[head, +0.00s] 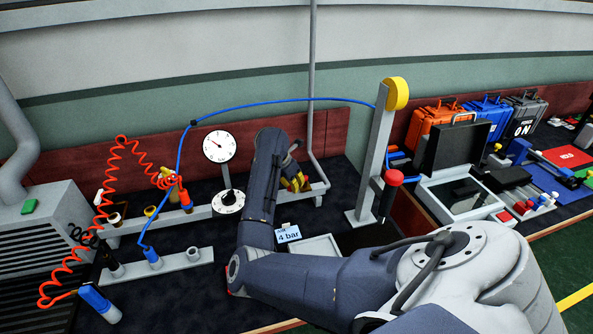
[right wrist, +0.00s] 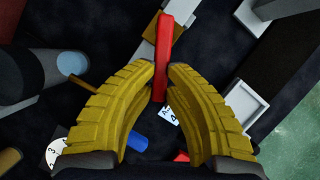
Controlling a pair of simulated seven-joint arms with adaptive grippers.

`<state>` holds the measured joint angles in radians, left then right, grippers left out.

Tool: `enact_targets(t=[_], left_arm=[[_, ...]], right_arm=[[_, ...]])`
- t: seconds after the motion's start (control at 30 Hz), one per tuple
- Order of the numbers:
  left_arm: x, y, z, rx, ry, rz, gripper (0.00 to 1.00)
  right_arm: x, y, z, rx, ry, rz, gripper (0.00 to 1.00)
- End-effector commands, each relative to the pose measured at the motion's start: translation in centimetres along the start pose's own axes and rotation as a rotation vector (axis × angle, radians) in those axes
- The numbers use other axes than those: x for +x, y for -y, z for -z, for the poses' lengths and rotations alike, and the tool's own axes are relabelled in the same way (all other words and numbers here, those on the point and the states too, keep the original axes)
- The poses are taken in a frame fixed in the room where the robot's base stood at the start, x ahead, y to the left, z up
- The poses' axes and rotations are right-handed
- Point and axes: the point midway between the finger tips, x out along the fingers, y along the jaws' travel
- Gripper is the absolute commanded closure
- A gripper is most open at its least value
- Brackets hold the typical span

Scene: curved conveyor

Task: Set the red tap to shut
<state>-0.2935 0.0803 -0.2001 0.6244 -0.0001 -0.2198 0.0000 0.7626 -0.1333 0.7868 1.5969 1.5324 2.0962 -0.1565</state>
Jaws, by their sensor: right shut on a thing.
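The red tap shows in the right wrist view as a long red handle (right wrist: 165,50). The yellow fingers of my right gripper (right wrist: 161,70) are closed around the handle, one tip on each side. In the head view my right gripper (head: 294,178) is at the back of the bench, beside a grey pipe (head: 311,110). The tap cannot be made out there, behind my gripper and arm. My left gripper is not in view.
A dial gauge (head: 219,146) stands left of my right arm. A "4 bar" card (head: 288,234) and a grey tray (head: 322,246) lie in front of the gripper. A grey post (head: 378,150) rises to the right. Red coiled hose hangs at the left.

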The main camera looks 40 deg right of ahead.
Motion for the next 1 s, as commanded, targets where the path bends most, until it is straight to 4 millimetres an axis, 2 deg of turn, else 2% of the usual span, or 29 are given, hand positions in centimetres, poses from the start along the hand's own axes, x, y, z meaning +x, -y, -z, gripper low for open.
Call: enact_targets(t=[0.3, 0.33, 0.53, 0.83, 1.0], left_arm=[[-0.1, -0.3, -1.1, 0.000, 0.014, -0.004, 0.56], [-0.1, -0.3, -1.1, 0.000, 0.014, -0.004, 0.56], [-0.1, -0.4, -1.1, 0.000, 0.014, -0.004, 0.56], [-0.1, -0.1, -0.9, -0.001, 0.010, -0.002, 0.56], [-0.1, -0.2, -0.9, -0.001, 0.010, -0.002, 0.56]], right_arm=[[0.2, 0.2, 0.0, -0.001, 0.000, 0.005, 1.00], [0.2, 0.2, 0.0, -0.001, 0.000, 0.005, 0.86], [0.1, 0.1, 0.0, -0.001, 0.000, 0.003, 0.62], [-0.1, 0.0, 0.0, -0.001, 0.001, 0.001, 0.62], [-1.7, -0.1, 0.0, 0.001, 0.000, -0.002, 0.62]])
